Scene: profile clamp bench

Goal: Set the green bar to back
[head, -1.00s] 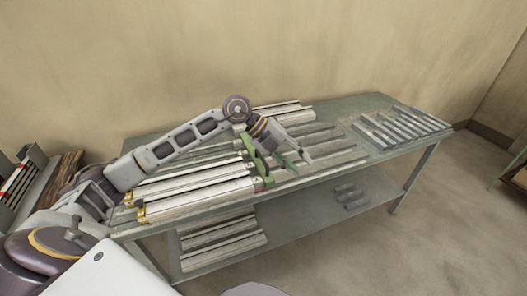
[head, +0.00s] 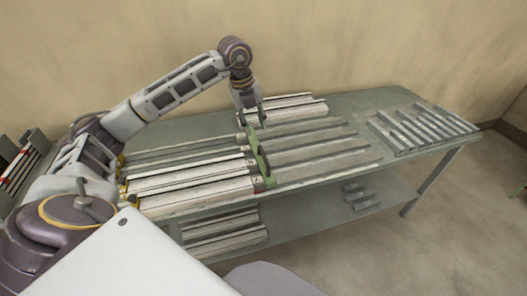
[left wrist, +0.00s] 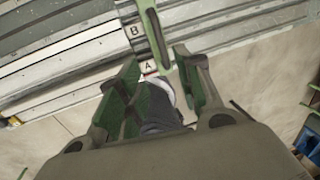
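The green bar (head: 262,160) lies across the right ends of the long pale profiles on the bench, running front to back. In the left wrist view the bar (left wrist: 154,38) runs down from the top edge beside a strip lettered B and A (left wrist: 147,65); a small red mark shows by A. My left gripper (head: 253,118) points down near the bar's back end in the head view; whether it touches the bar is unclear. In the left wrist view the gripper's green-padded fingers (left wrist: 160,88) stand apart. My right gripper is not in view.
The pale profiles (head: 190,182) fill the bench's left part. More lie at the back (head: 295,107) and on the lower shelf (head: 225,235). Flat slots (head: 315,150) lie right of the bar. A rack of short grey pieces (head: 422,128) is at the right end.

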